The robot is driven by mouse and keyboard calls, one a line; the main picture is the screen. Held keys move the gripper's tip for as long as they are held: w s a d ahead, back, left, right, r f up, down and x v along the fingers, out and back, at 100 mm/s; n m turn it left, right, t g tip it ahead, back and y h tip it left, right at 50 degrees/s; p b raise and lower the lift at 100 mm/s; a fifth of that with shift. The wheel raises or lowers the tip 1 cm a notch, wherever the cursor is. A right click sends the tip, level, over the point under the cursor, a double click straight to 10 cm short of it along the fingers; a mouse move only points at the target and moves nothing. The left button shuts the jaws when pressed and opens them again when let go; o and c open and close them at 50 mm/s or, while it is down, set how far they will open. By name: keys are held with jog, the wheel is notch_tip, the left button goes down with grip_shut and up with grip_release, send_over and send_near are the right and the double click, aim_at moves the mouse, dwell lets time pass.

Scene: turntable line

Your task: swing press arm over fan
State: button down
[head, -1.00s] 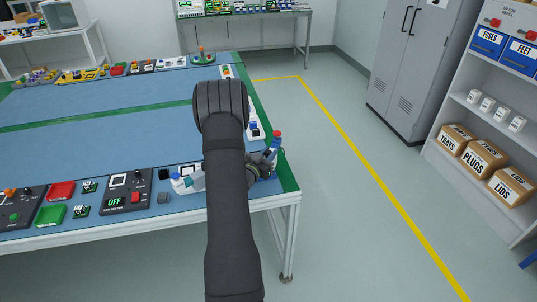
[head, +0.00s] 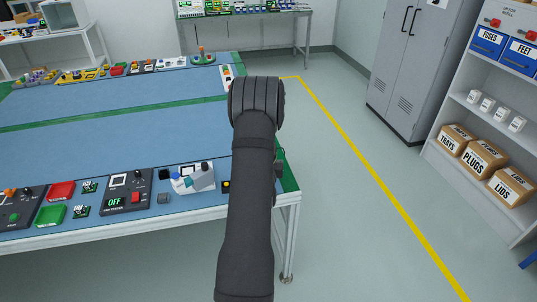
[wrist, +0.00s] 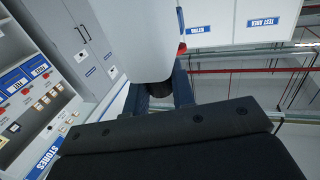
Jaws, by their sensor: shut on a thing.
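My gripper (wrist: 160,92) shows in the wrist view beyond its wide dark body. Blue parts flank a short dark piece there, and it is shut on a pale, smooth, rounded thing (wrist: 145,40) close to the camera. I cannot tell whether this is the press arm. In the head view my dark arm hides the gripper and whatever it holds, near the table's right end. A white fixture (head: 202,184) with a teal part and a dark knob stands at the table's near edge, left of my arm. The fan cannot be made out clearly.
The blue-topped table (head: 130,130) has a tester (head: 127,190) reading OFF, and red (head: 60,190) and green (head: 50,215) blocks along its near edge. The middle of the table is clear. A grey cabinet (head: 410,70) and a shelf with boxes stand at the right.

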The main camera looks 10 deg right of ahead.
jog(key=n+y, duration=0.2)
jog(key=y, duration=0.2)
jog(key=n+y, duration=0.3)
jog(key=y, duration=0.1)
jog(key=shift+d+f+t, duration=0.1)
jog(key=shift+d+t, duration=0.05)
jog(key=shift+t, duration=0.15)
jog(key=shift+n+g+y, duration=0.55)
jog(key=shift+n+y, duration=0.6)
jog(key=shift+y, duration=0.5)
jog(key=shift+n+g+y, duration=0.55)
jog(key=shift+n+y, duration=0.6)
jog(key=shift+y, duration=0.5)
jog(key=c, duration=1.3)
grip_release()
jog(key=shift+o, duration=0.2)
jog(key=v, duration=1.7)
jog(key=shift+s, duration=0.1)
